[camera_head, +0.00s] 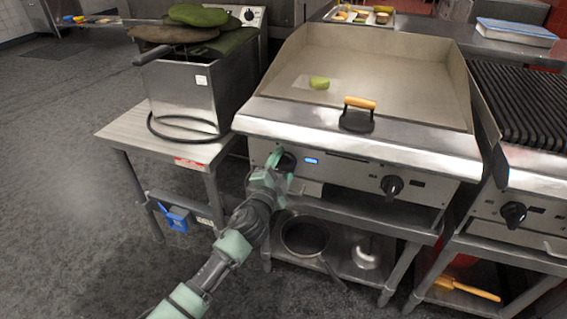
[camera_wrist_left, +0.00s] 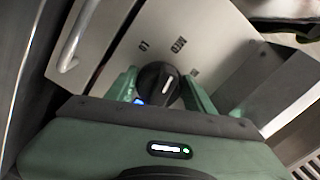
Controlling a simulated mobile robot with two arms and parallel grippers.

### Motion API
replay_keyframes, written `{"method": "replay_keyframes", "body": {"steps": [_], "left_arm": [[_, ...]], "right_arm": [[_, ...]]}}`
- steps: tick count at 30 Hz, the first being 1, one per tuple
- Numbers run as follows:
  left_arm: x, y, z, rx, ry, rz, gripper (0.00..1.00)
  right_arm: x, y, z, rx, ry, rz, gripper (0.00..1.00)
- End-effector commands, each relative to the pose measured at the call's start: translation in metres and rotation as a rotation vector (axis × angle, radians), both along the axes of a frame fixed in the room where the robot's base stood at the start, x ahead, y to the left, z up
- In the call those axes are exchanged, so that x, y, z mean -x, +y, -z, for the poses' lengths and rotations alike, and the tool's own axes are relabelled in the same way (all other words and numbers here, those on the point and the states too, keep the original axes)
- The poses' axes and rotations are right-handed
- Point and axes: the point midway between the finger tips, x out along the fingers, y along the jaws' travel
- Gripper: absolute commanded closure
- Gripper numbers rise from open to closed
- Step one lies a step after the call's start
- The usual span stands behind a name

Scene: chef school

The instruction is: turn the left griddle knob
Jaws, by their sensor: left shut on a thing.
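The griddle (camera_head: 375,75) stands in the middle of the head view, with a steel front panel. Its left knob (camera_head: 287,162) is black and partly hidden by my left gripper (camera_head: 275,160). In the left wrist view the left knob (camera_wrist_left: 158,82) sits between the two green fingers of my left gripper (camera_wrist_left: 160,90), which are shut on it. A white line on the knob's face is tilted a little, and printed marks show on the panel around it. A blue light (camera_head: 311,161) glows just right of the knob. My right gripper is not in view.
The griddle's right knob (camera_head: 392,186) is to the right. A fryer (camera_head: 185,92) stands on a side table (camera_head: 121,133) at left. A pan (camera_head: 305,233) sits on the shelf below.

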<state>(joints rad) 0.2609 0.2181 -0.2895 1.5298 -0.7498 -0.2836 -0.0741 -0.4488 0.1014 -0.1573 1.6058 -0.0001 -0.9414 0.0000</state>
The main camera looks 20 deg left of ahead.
Motion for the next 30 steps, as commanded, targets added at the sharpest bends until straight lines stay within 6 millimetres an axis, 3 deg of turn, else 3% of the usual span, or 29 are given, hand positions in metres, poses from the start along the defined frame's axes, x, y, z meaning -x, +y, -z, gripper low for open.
{"method": "replay_keyframes", "body": {"steps": [19, 20, 30], "left_arm": [[0.0003, -0.0001, 0.0014, -0.050, 0.001, 0.001, 0.88], [0.0004, -0.0001, 0.0014, -0.049, 0.001, 0.001, 0.42], [0.0015, 0.0000, 0.0005, -0.049, -0.001, 0.000, 0.39]], "right_arm": [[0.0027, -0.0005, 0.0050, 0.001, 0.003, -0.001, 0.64], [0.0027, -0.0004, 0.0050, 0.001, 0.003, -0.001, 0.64], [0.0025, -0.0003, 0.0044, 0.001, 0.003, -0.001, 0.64]]}}
